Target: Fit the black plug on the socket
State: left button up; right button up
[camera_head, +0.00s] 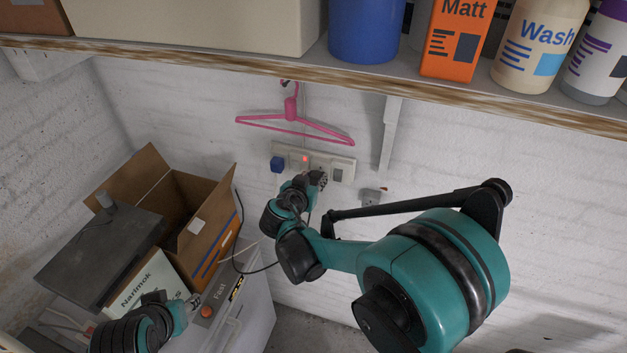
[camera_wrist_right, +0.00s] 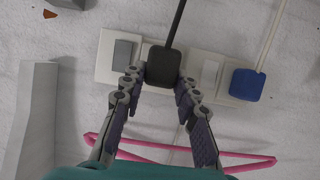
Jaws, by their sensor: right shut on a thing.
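The white socket strip (camera_head: 343,162) is fixed on the brick wall below the shelf. It also shows in the right wrist view (camera_wrist_right: 105,58), turned the other way up. My right gripper (camera_head: 319,178) is in front of the strip. In the right wrist view its fingers (camera_wrist_right: 162,88) are shut on the black plug (camera_wrist_right: 163,66), whose cord runs up in that picture. The plug overlaps the middle of the strip; whether it touches or sits in it I cannot tell. My left gripper (camera_head: 194,301) is low at the left, near the boxes; its opening is unclear.
A blue plug (camera_head: 277,163) sits at the strip's left end, with a red light nearby. A pink hanger (camera_head: 292,124) hangs just above. A shelf bracket (camera_head: 390,130) and a small grey outlet (camera_head: 370,197) are to the right.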

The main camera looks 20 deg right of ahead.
jog(key=shift+w+d, duration=0.5)
jog(key=shift+w, duration=0.25)
jog(key=shift+w, duration=0.1)
jog(key=o, duration=1.2)
jog(key=shift+o, duration=0.2)
jog(key=v, duration=1.2)
